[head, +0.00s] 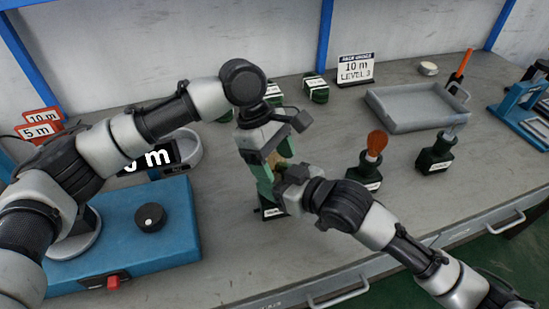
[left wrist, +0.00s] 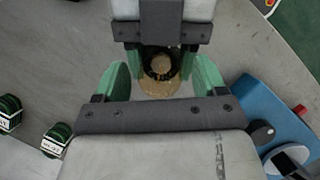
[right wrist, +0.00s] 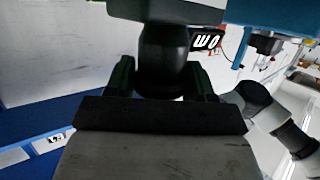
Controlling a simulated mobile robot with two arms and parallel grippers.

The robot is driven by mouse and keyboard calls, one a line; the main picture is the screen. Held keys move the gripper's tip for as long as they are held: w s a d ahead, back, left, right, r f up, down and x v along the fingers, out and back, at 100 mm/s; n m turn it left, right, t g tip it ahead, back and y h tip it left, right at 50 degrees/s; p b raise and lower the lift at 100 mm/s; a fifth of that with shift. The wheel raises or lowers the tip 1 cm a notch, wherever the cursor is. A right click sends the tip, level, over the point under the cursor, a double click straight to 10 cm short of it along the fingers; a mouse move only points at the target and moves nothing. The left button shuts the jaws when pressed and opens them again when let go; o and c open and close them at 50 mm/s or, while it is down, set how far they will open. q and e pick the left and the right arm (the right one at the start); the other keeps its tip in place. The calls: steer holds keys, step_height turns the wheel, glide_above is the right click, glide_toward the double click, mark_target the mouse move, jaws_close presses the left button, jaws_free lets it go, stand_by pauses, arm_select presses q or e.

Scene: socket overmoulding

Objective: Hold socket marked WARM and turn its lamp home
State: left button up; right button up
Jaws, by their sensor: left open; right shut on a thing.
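A dark socket (head: 270,212) with a white label stands upright on the bench in the head view, partly hidden by my arms; its label is too small to read. My right gripper (right wrist: 165,78) is shut on the socket's dark body (right wrist: 165,50). An amber lamp (left wrist: 160,66) sits at the top of this socket, inside a dark ring. My left gripper (left wrist: 162,78) is open, its green fingers on either side of the lamp with visible gaps. In the head view the left gripper (head: 268,160) points down over the lamp. How deep the lamp sits is hidden.
A socket with an orange lamp (head: 364,168) and another dark socket (head: 435,155) stand to the right. A blue box (head: 150,245) with a black knob is at left.

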arm_select(q)
steer(key=shift+c, duration=0.3)
steer(key=c, duration=0.9)
steer(key=m, duration=0.2)
steer(key=m+g+y, duration=0.1)
steer(key=m, duration=0.1)
steer(key=shift+w+m+y, duration=0.1)
steer(key=shift+m+y, duration=0.2)
steer(key=shift+m, duration=0.1)
steer(key=o, duration=1)
steer(key=shift+c, duration=0.2)
steer(key=v, duration=1.2)
steer(key=shift+w, duration=0.15)
